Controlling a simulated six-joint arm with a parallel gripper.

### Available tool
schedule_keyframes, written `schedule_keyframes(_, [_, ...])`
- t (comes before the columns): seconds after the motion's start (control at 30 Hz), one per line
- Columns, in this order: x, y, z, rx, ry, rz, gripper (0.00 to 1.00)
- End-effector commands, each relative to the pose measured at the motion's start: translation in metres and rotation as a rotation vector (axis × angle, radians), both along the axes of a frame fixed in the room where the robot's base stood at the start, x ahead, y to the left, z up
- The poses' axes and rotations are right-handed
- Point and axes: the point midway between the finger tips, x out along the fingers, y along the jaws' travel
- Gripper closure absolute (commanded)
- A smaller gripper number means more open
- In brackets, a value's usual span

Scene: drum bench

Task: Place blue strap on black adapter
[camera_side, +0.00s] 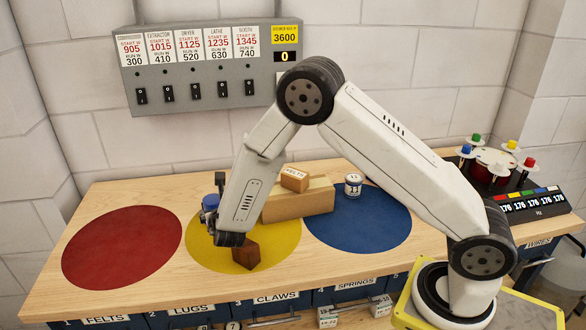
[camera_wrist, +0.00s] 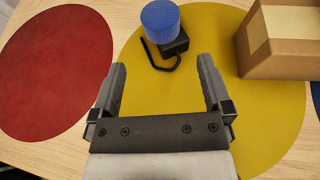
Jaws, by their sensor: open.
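A blue round, ribbed piece (camera_wrist: 160,19) shows at the top of the wrist view, with a black block (camera_wrist: 176,43) under or beside it. I see no other blue piece that could be the strap, and cannot tell if the black block is the adapter. A thin black bent rod (camera_wrist: 152,58) lies by the block on the yellow circle.
A long tan block (camera_side: 300,202) with a small labelled box (camera_side: 294,180) on it stands to the right. A dark brown cube (camera_side: 246,254) is near the yellow circle's front edge. A white can (camera_side: 353,185) stands on the blue circle. The red circle (camera_side: 122,242) is clear.

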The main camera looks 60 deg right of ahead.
Motion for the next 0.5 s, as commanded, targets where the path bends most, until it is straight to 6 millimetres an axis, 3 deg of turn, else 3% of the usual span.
schedule_keyframes(0.27, [-0.004, -0.004, 0.001, 0.020, 0.002, -0.029, 0.00])
schedule_keyframes(0.5, [-0.030, -0.028, 0.009, 0.151, 0.015, -0.210, 0.00])
